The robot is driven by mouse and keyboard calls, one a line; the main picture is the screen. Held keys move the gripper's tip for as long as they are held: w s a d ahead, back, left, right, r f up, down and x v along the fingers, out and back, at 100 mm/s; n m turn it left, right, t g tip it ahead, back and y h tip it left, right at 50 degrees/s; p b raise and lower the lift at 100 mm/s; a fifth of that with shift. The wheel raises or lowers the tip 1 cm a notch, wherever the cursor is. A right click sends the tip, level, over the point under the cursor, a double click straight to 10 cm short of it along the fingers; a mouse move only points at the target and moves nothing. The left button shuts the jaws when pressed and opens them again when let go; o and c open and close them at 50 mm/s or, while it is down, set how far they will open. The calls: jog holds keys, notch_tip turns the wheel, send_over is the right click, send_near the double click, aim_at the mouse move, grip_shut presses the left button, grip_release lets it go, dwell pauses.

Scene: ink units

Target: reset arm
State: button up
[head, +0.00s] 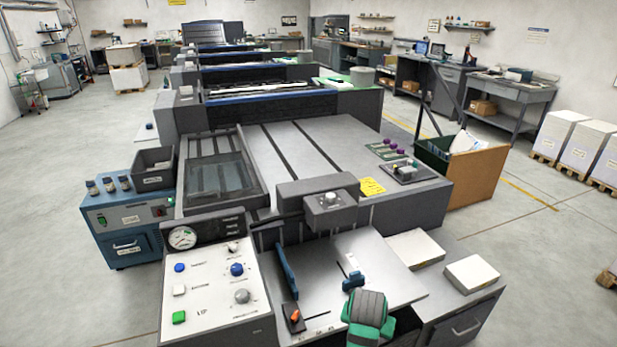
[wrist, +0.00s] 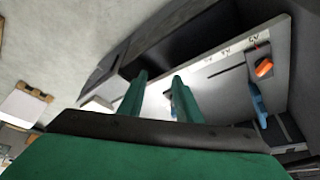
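My gripper (wrist: 159,82) shows in the wrist view with its two green fingers apart and nothing between them. In the head view a green and grey part of my arm shows at the bottom, over the front edge of the pale feed table (head: 385,265). The fingertips cannot be made out there. In the wrist view the fingers point toward the table's front side, where an orange lever (wrist: 263,68) and blue guides show. I cannot tell whether the fingers touch anything.
A control panel (head: 212,290) with a gauge and knobs stands left of the feed table. Two paper stacks (head: 416,248) lie on a grey cabinet (head: 470,315) to the right. A blue guide (head: 287,272) and an orange lever (head: 295,316) are on the table. Open floor lies farther right.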

jog(key=s+a+f+n+t, duration=0.1)
jog(key=s+a+f+t, duration=0.1)
jog(key=s+a+f, duration=0.3)
jog(key=s+a+f+n+t, duration=0.1)
jog(key=s+a+f, duration=0.1)
jog(key=s+f, duration=0.35)
jog(key=s+a+f+n+t, duration=0.1)
jog(key=s+a+f+t, duration=0.15)
jog(key=s, duration=0.55)
jog(key=s+a+r+n+t+y, duration=0.1)
jog(key=s+a+r+t, duration=0.1)
jog(key=s+r, duration=0.6)
jog(key=s+a+r+n+t+y, duration=0.1)
jog(key=s+a+r+t, duration=0.2)
jog(key=s+r, duration=0.6)
jog(key=s+a, duration=0.2)
jog(key=s, duration=0.3)
jog(key=shift+s+a+r, duration=0.15)
jog(key=shift+s+r, duration=0.15)
jog(key=shift+s, duration=0.1)
jog(key=shift+t, duration=0.25)
